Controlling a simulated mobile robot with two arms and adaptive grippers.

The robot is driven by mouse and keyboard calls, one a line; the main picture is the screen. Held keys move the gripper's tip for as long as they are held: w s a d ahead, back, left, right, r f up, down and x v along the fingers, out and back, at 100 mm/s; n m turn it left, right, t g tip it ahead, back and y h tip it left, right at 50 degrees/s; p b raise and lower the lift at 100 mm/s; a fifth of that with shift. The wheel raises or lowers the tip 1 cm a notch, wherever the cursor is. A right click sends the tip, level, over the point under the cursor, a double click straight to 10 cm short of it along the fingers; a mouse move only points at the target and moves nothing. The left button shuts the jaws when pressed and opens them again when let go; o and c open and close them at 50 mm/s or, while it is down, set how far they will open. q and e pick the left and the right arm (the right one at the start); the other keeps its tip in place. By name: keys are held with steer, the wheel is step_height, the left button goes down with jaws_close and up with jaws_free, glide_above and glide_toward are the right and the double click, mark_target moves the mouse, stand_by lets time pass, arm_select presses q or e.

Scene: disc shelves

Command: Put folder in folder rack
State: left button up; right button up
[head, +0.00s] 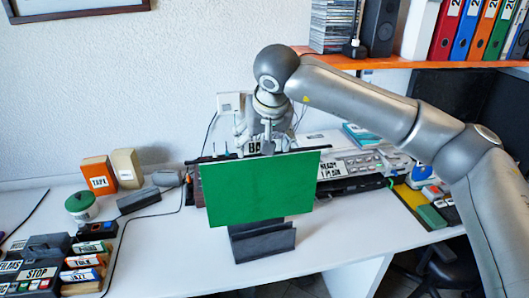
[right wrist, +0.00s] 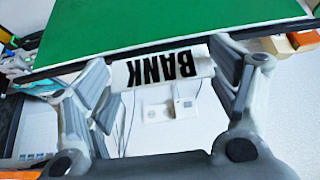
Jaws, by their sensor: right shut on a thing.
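A green folder (head: 258,190) with a white tab marked BANK hangs broad side forward, tilted slightly, in the middle of the head view. My right gripper (head: 266,143) is shut on it at its top edge. In the right wrist view my right gripper's fingers (right wrist: 168,78) are on either side of the BANK tab, with the green folder (right wrist: 170,25) beyond. A dark grey folder rack (head: 263,243) stands on the white desk below the folder. My left gripper is out of view.
A mixer-like device (head: 350,165) lies behind the folder to the right. A tape box (head: 99,174), a green-lidded jar (head: 80,206) and a black disc holder (head: 40,262) stand left. An orange shelf (head: 430,63) with binders overhangs at upper right. The desk front is clear.

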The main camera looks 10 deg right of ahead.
mark_target(264, 159)
steer(key=shift+w+d+f, duration=0.25)
steer(key=shift+w+f, duration=0.15)
steer(key=shift+f, duration=0.15)
steer(key=f, duration=0.1)
steer(key=f+p, duration=0.1)
steer(key=f, duration=0.2)
steer(key=shift+w+d+p, duration=0.2)
steer(key=shift+w+p, duration=0.15)
steer(key=shift+p, duration=0.05)
steer(key=shift+f, duration=0.15)
steer(key=shift+f+b, duration=0.5)
steer(key=shift+b, duration=0.1)
steer(key=o, duration=1.7)
steer(key=shift+c, duration=0.2)
steer(key=shift+r, duration=0.15)
